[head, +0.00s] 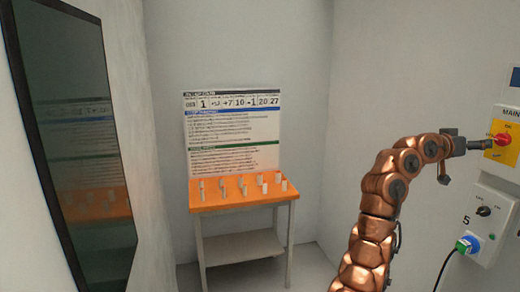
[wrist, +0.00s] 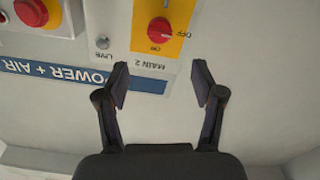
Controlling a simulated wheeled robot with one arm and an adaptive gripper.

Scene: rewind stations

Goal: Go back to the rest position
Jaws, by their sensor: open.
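My gripper (wrist: 160,85) is open and empty in the wrist view, its two dark fingers apart in front of a white wall. The MAIN 2 switch, a red rotary knob on a yellow plate (wrist: 178,28), lies just beyond the fingertips in that view. In the head view my copper-coloured arm reaches up from the lower right. My gripper (head: 484,144) there is close to the yellow switch plate (head: 502,152) with its red knob. Whether it touches the switch cannot be told.
An orange-topped table (head: 240,203) with several small pale cylinders stands at the back under a printed board (head: 232,132). A dark glossy panel (head: 75,140) is at left. A white box with a blue plug (head: 466,245) and hanging cable is at right. A red button (wrist: 32,12) is upper left.

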